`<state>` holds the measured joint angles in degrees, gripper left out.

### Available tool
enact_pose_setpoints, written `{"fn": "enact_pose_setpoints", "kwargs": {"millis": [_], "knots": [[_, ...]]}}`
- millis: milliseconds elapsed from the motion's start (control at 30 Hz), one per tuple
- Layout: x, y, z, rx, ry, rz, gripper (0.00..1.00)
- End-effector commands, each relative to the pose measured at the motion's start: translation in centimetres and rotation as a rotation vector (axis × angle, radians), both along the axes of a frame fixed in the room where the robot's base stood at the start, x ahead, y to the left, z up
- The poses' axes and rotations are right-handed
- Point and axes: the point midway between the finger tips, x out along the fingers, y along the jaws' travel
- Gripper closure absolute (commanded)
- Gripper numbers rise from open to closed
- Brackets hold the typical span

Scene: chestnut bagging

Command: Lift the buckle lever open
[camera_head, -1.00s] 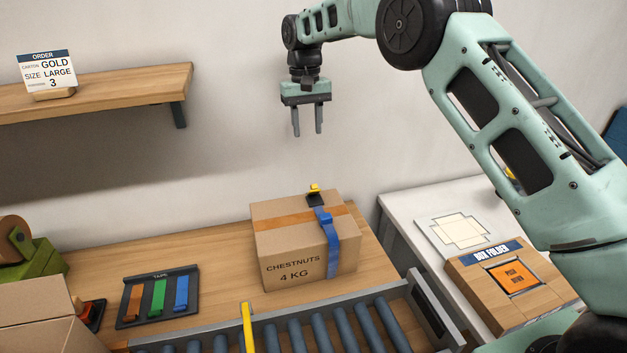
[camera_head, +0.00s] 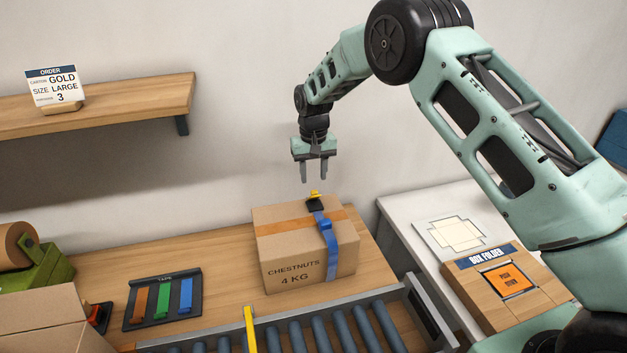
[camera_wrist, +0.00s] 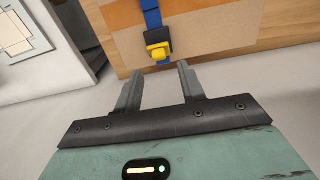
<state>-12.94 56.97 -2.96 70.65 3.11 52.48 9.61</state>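The buckle lever (camera_head: 315,193) is yellow and sits on a black buckle (camera_head: 315,204) on the far part of the carton's top. In the wrist view the yellow lever (camera_wrist: 158,52) lies against the black buckle, just beyond and between my fingertips. A blue strap (camera_head: 329,240) runs from the buckle over the top and down the front of the chestnut carton (camera_head: 290,265). My gripper (camera_head: 318,181) is open and empty, pointing down just above the lever. The wrist view also shows my gripper (camera_wrist: 158,72) with its fingers apart. No contact with the lever is visible.
The roller conveyor (camera_head: 295,335) runs in front of the carton. A tape holder (camera_head: 163,298) lies to the left. The box folder (camera_head: 505,283) stands to the right. A wooden shelf (camera_head: 120,103) hangs at upper left. The air around my gripper is free.

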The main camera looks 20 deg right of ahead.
Motion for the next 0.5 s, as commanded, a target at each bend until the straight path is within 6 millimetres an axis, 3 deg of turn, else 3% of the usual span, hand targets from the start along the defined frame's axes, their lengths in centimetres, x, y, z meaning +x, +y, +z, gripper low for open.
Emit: {"fn": "enact_pose_setpoints", "kwargs": {"millis": [200,500], "knots": [[0.0,0.0,-3.1,0.0,0.002,0.0,0.6],[0.0,0.0,-4.5,0.0,0.0,0.0,0.6]]}}
